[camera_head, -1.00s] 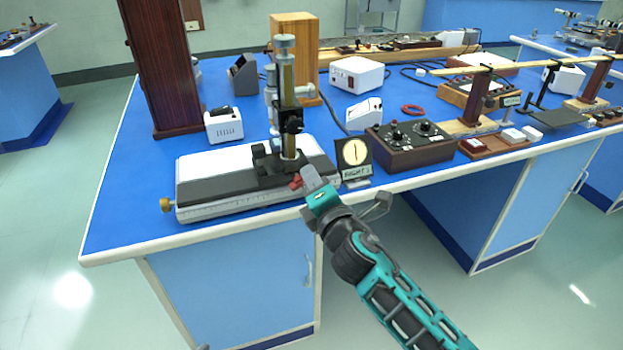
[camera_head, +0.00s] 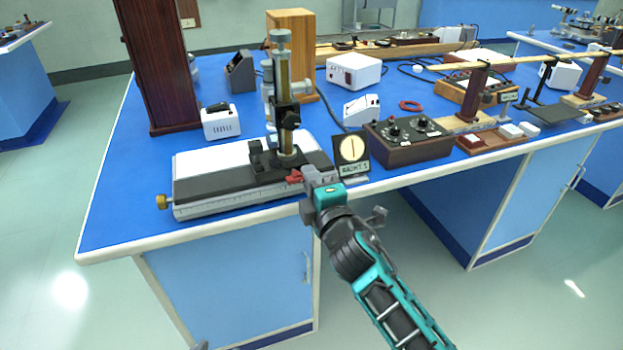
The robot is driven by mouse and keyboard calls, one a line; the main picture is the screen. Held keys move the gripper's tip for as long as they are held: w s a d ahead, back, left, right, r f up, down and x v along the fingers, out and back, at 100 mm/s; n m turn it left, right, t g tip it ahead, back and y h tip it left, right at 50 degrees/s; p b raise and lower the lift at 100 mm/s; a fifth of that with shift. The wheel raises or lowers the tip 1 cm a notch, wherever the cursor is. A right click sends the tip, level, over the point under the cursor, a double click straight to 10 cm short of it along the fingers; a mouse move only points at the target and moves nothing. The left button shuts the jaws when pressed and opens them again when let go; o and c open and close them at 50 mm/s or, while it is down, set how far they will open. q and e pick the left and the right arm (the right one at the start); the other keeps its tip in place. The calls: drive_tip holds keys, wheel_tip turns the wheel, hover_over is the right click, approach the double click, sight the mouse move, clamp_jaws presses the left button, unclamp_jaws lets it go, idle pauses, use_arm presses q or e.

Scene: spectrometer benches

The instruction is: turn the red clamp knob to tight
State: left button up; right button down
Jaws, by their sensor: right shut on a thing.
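The red clamp knob (camera_head: 293,177) sits at the front of the black carriage on the white and black measuring bench (camera_head: 190,190). A vertical microscope column (camera_head: 286,95) stands on that carriage. My right gripper (camera_head: 308,180) is at the knob, shut on it. Its grey fingers hide the knob's right part, and a red part still shows to their left. A small dark card (camera_head: 351,150) with a pale round dial stands just behind and right of the gripper.
A brown control box (camera_head: 409,140) stands right of the card. A white device (camera_head: 220,121) and a tall dark wooden case (camera_head: 158,65) stand at the back left. The blue tabletop's front left corner (camera_head: 105,235) is clear.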

drive_tip(key=shift+f, duration=0.15)
use_arm(q)
drive_tip(key=shift+a, duration=0.1)
use_arm(e)
drive_tip(key=c, duration=1.1)
unclamp_jaws()
drive_tip(key=shift+o, duration=0.2)
use_arm(q)
drive_tip(key=shift+s+a+r+p, duration=0.15)
drive_tip(key=shift+a+p, duration=0.1)
drive_tip(key=shift+p, duration=0.35)
use_arm(e)
drive_tip(key=v, duration=1.2)
drive_tip(key=shift+s, duration=0.4)
drive_tip(key=shift+d, duration=0.1)
